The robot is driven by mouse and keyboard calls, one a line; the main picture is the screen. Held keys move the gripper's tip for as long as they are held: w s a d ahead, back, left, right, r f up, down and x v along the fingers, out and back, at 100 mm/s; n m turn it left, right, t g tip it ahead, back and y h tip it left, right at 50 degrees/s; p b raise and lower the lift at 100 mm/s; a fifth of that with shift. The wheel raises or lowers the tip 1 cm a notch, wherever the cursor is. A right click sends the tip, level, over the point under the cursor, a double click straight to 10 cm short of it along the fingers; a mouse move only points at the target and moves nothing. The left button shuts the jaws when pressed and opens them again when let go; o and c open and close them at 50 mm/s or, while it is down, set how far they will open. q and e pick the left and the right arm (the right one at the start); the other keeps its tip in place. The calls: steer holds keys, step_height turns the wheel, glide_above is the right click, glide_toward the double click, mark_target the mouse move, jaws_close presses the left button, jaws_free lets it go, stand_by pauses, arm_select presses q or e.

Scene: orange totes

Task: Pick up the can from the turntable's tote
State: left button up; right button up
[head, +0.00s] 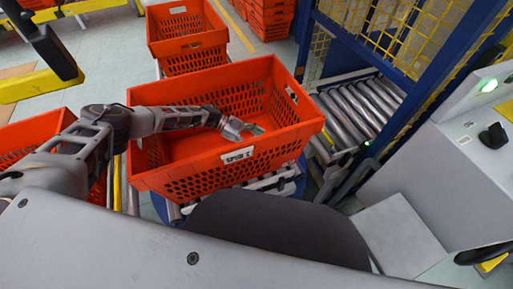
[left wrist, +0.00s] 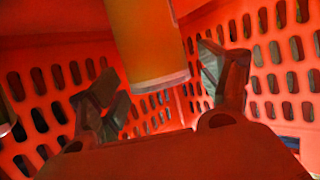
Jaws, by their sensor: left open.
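The turntable's orange tote (head: 215,176) stands in the middle of the head view, with slotted walls and a white label in front. My left arm reaches over its left side, and my left gripper (head: 252,130) is inside the tote, open. In the left wrist view a yellow-orange cylinder, the can (left wrist: 150,40), comes down from the top edge. It lies between the two spread fingers of my left gripper (left wrist: 158,82) in the picture; I cannot tell whether either finger touches it. The can does not show clearly in the head view. My right gripper is not in view.
The tote's slotted walls surround my left gripper closely. Another orange tote (head: 187,30) stands behind, and one (head: 30,135) is at the left. A roller conveyor (head: 365,105) with a blue frame and yellow mesh is at the right, near a grey machine (head: 450,150).

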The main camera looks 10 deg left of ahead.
arm_select(q)
steer(key=shift+d+f, duration=0.1)
steer(key=shift+d, duration=0.15)
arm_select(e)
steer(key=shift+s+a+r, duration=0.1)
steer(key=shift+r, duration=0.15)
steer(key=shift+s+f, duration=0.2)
arm_select(q)
steer(key=shift+c, duration=0.4)
steer(key=c, duration=1.2)
steer(key=shift+c, duration=0.4)
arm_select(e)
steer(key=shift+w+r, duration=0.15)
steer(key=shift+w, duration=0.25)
